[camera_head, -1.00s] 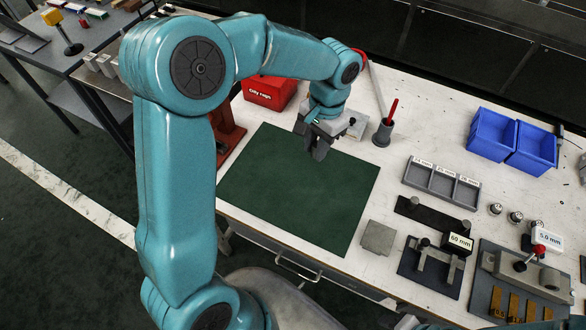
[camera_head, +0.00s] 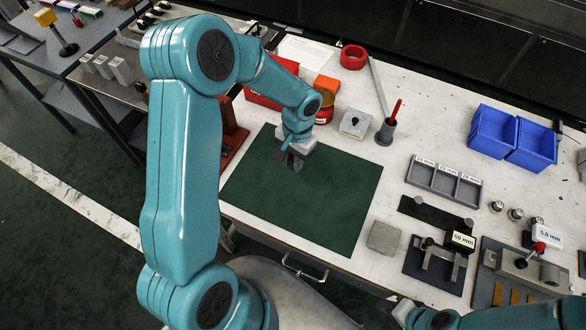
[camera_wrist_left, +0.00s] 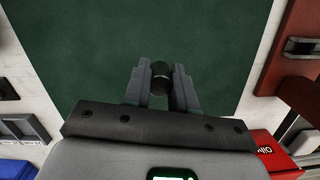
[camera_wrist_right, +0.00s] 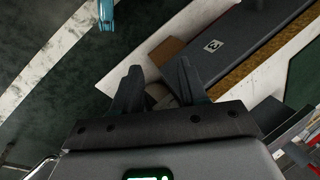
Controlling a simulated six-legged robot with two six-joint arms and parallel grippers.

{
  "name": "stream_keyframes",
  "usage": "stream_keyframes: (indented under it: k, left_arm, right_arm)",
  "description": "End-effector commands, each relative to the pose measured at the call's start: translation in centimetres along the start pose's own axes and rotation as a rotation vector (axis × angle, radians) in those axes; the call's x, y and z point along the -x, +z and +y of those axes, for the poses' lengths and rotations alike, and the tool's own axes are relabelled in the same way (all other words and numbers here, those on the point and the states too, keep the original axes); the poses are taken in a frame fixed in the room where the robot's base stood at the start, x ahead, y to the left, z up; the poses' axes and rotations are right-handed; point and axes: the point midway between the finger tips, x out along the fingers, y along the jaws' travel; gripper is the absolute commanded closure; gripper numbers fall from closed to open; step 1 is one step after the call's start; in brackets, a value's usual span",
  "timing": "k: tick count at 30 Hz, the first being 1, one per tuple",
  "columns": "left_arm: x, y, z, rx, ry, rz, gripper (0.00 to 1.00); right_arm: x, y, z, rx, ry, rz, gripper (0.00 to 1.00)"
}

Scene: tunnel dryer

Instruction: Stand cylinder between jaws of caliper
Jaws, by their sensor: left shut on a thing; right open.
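My left gripper (camera_head: 291,160) is above the green mat (camera_head: 335,200). In the left wrist view its fingers (camera_wrist_left: 160,80) are shut on a short dark cylinder (camera_wrist_left: 160,69), whose end shows between the fingertips. What looks like the caliper (camera_head: 428,268), a grey jawed tool beside a "60 mm" display (camera_head: 463,240), lies on a dark plate at the right of the bench. No cylinder shows between its jaws. My right arm enters at the bottom right. In the right wrist view its gripper (camera_wrist_right: 159,70) is open, with nothing clearly held.
A grey square block (camera_head: 384,237) lies between mat and caliper.

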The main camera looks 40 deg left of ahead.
Motion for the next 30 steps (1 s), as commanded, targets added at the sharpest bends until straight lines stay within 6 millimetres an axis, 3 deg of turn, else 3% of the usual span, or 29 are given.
stream_keyframes:
  k: [13,26,27,28,30]
  left_arm:
    - [-5.7,-0.8,-0.4,0.001,0.000,0.000,1.00]
    - [-6.5,-1.0,-0.3,0.000,-0.001,0.002,1.00]
    - [-6.3,-0.9,-0.3,0.000,0.000,0.002,0.61]
    - [-6.3,-0.9,-0.3,0.000,0.000,0.002,0.51]
    - [-6.2,-0.9,-0.3,0.000,0.000,0.002,0.48]
  right_arm:
    - [0.4,0.0,-0.1,0.000,0.000,0.000,0.57]
    - [-0.2,0.0,0.1,0.000,0.000,0.000,0.57]
    - [0.0,0.0,0.0,0.000,0.000,0.000,0.57]
    - [0.0,0.0,0.0,0.000,0.000,0.000,0.57]
    - [0.0,0.0,0.0,0.000,0.000,0.000,0.57]
